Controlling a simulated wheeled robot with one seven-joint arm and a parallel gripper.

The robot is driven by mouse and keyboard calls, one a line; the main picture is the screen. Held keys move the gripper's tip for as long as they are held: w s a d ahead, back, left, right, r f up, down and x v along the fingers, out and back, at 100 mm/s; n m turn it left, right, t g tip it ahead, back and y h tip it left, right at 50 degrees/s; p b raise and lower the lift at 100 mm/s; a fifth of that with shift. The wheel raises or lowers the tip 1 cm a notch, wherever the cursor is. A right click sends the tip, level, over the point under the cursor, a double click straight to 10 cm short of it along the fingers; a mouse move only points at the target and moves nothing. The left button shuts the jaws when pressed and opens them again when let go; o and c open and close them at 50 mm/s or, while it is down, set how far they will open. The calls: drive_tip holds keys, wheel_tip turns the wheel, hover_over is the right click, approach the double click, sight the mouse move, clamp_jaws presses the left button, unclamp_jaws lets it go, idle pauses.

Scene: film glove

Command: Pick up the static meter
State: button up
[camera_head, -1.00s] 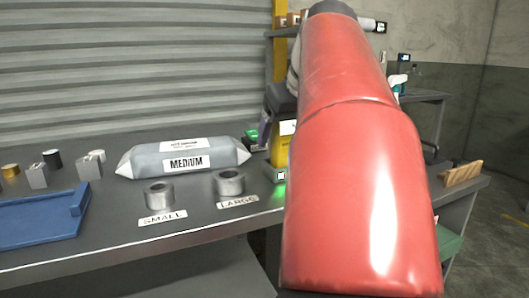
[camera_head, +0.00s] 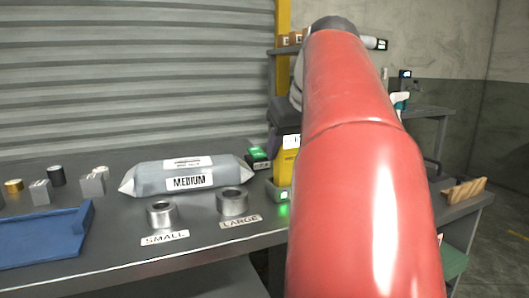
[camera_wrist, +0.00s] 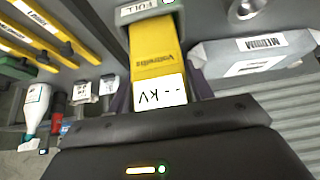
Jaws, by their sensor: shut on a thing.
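The static meter is a yellow handheld unit (camera_wrist: 155,55) marked Voltrellis, with a white display reading "-- kV". It also shows in the head view (camera_head: 285,165), partly hidden by my red arm. Its far end meets a grey cradle (camera_head: 281,191) with a lit green spot; I cannot tell whether it is seated or just clear. My gripper (camera_wrist: 160,88) has its dark fingers on both sides of the meter, shut on it. In the head view my gripper is a dark shape above the meter, mostly behind my arm.
A grey MEDIUM bag (camera_head: 186,175) lies left of the meter, with metal rings (camera_head: 232,201) in front. A black device with a green screen (camera_head: 258,152) stands behind. A blue tray (camera_head: 45,240) is at far left. A spray bottle (camera_wrist: 36,105) shows in the wrist view.

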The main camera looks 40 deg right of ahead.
wheel_tip(320, 180, up, 8)
drive_tip(key=shift+d+f+p, duration=0.1)
drive_tip(key=shift+p, duration=0.55)
drive_tip(key=shift+r, duration=0.65)
